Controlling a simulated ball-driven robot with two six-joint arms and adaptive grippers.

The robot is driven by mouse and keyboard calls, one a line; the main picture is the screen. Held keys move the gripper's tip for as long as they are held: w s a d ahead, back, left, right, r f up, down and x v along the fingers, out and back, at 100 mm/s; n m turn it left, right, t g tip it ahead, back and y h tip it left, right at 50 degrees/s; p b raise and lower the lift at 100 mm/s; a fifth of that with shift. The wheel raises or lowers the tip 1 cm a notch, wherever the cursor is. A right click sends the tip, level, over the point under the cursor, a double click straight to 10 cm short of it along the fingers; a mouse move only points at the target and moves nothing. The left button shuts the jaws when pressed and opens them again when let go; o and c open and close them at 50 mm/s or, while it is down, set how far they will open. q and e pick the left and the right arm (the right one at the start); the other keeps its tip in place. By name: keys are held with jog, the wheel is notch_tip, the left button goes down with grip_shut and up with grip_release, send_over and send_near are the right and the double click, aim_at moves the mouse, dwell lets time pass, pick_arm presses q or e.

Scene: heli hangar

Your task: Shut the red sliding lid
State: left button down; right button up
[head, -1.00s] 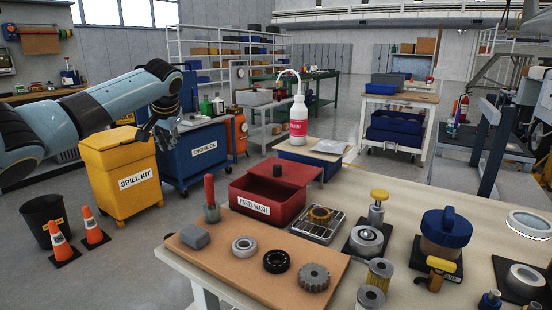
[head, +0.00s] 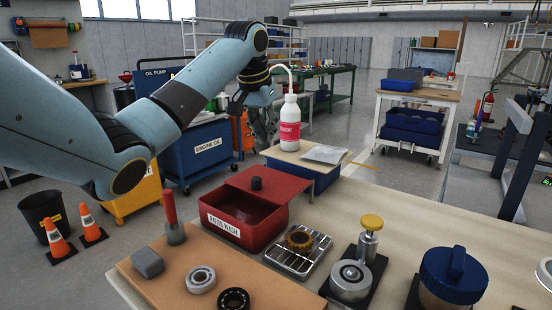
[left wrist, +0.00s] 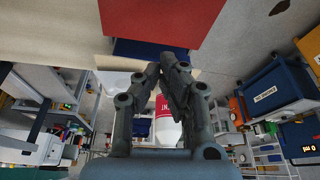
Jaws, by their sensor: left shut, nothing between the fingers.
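The red parts wash tank (head: 225,228) stands on the bench, with its label facing me. Its flat red sliding lid (head: 283,182) with a black knob (head: 256,184) covers the back part. The front part is open, and the dark inside shows. My left gripper (head: 264,145) is up behind the tank, left of the solvent bottle, apart from the lid. In the left wrist view its fingers (left wrist: 165,70) are together and empty, and a red surface (left wrist: 165,18), apparently the lid, shows beyond the tips. My right gripper is not in view.
A wire rack with a gear (head: 299,239) sits right of the tank. A red-handled brush (head: 170,212) stands at its left.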

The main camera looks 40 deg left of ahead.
aim_at(268, 181)
pick_arm(q)
jog(key=b+x, duration=0.2)
jog(key=x, duration=0.8)
jog(key=shift+s+f, duration=0.15)
jog(key=s, duration=0.3)
jog(key=shift+s+d+r, duration=0.15)
jog(key=shift+d+r, duration=0.15)
jog(key=shift+d, duration=0.1)
jog(key=shift+s+d, duration=0.15)
jog(key=shift+s, duration=0.05)
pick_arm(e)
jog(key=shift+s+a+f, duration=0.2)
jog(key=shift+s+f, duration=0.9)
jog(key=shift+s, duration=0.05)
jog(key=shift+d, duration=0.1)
